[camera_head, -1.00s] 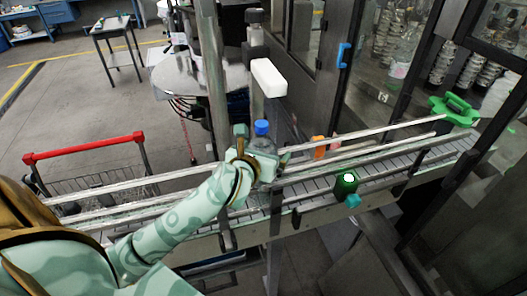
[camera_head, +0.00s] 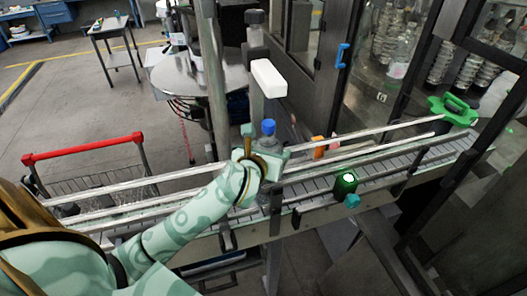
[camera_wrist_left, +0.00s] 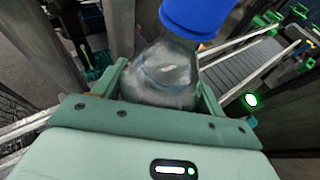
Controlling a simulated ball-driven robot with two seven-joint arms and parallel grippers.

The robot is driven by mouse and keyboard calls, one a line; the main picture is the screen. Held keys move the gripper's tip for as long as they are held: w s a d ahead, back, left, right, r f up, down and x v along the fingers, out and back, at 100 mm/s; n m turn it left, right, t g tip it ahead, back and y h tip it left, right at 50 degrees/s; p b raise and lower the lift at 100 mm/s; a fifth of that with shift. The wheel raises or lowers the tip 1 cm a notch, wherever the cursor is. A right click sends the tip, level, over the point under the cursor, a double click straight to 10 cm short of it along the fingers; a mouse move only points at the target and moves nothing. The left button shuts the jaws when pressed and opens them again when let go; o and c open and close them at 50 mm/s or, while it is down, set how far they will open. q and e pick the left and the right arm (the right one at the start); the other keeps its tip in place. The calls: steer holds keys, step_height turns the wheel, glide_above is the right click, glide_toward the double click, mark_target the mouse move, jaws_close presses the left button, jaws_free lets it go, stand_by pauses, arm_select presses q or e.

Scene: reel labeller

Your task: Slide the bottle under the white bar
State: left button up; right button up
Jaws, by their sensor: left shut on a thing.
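A clear bottle with a blue cap (camera_head: 268,127) stands upright at the conveyor, between its guide rails. My left gripper (camera_head: 266,155) is shut on the bottle's body. In the left wrist view the bottle (camera_wrist_left: 165,75) sits between the two green fingers (camera_wrist_left: 160,90), its blue cap above them. The white bar (camera_head: 268,78) is above and behind the bottle in the head view, apart from the cap. The bottle's lower part is hidden by my gripper. My right gripper is not in view.
The conveyor (camera_head: 400,160) runs to the right with metal side rails. A green-lit sensor (camera_head: 346,183) is on the near rail and an orange part (camera_head: 318,148) on the far side. A grey post (camera_head: 212,80) stands left. A red-handled cart (camera_head: 85,150) is at left.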

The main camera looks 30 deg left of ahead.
arm_select(q)
steer(key=shift+d, duration=0.15)
steer(key=o, duration=1.9)
steer(key=shift+c, duration=0.2)
steer(key=p+v, duration=0.6)
steer(key=v, duration=1)
steer(key=shift+s, duration=0.15)
steer(key=shift+r, duration=0.15)
